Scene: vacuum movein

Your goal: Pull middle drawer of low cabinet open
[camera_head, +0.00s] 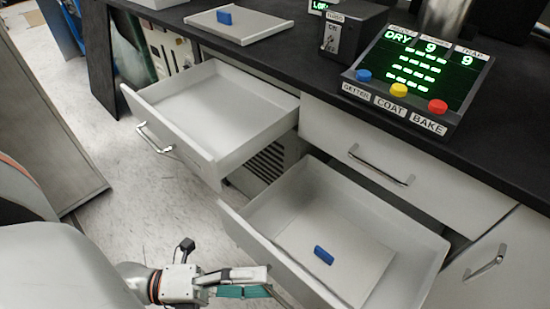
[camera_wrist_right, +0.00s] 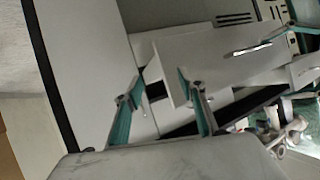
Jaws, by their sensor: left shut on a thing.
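A white drawer (camera_head: 425,262) of the low cabinet stands open at the lower right of the head view, below a shut drawer (camera_head: 335,132). A flat panel (camera_head: 300,232) with a small blue block (camera_head: 323,255) lies in it. My left gripper (camera_head: 262,281) is shut at the outer face of this open drawer's front, apparently on its handle, which is hidden. My right gripper (camera_wrist_right: 163,108) shows in the right wrist view with its fingers spread and nothing visible between them. The right gripper is not in the head view.
Another white drawer (camera_head: 215,112) stands open and empty at the left, jutting over the floor. The black countertop (camera_head: 285,52) holds a control panel (camera_head: 425,75) with coloured buttons, a small dark box (camera_head: 350,32) and a white panel with a blue block. Speckled floor (camera_head: 125,185) is free at the left.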

